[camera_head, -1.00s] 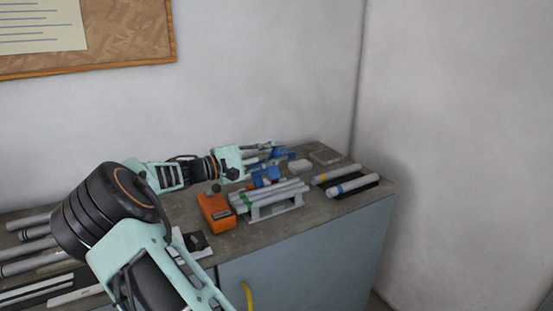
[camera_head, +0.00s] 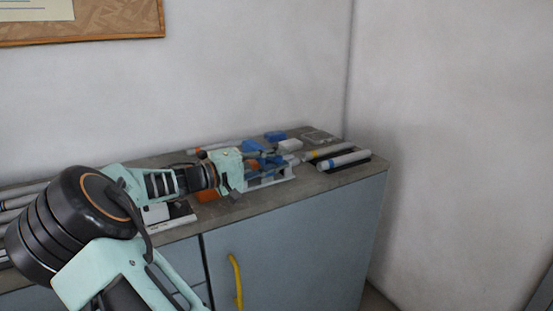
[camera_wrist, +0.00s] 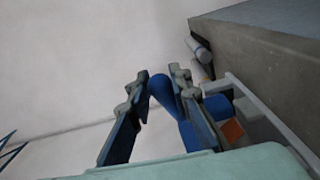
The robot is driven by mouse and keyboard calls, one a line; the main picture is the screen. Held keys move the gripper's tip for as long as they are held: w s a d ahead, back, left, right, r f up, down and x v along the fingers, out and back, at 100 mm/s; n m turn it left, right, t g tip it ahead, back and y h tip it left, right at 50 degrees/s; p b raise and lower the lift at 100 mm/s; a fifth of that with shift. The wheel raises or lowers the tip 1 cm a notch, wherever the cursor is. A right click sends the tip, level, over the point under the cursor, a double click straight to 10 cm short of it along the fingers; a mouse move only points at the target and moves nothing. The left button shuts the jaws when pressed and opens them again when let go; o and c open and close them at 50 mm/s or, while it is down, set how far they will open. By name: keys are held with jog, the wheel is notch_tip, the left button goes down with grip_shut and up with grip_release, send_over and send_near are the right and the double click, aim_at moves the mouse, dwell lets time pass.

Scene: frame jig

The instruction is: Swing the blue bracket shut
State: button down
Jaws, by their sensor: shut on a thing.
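My gripper (camera_head: 272,164) is at the white jig frame (camera_head: 272,182) on the bench, its fingers reaching to the right in the head view. In the wrist view its two fingers (camera_wrist: 160,84) stand on either side of a rounded blue piece, which I take to be the blue bracket (camera_wrist: 161,92). The gripper is shut on it. Another blue part (camera_wrist: 217,106) shows just right of the fingers, beside the white frame (camera_wrist: 262,115). In the head view the gripper hides much of the bracket and frame, so the bracket's angle cannot be told.
An orange box (camera_head: 207,195) is partly hidden behind my arm. Two banded tubes (camera_head: 343,161) lie on a black rest to the right. A white block (camera_head: 289,146), a blue block (camera_head: 275,135) and a grey tray (camera_head: 319,136) sit behind. Walls stand close behind the bench.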

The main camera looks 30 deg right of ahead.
jog(key=shift+f, duration=0.35)
jog(key=c, duration=1.7)
grip_release()
jog(key=shift+c, duration=0.2)
jog(key=shift+r, duration=0.1)
notch_tip(320, 180, up, 10)
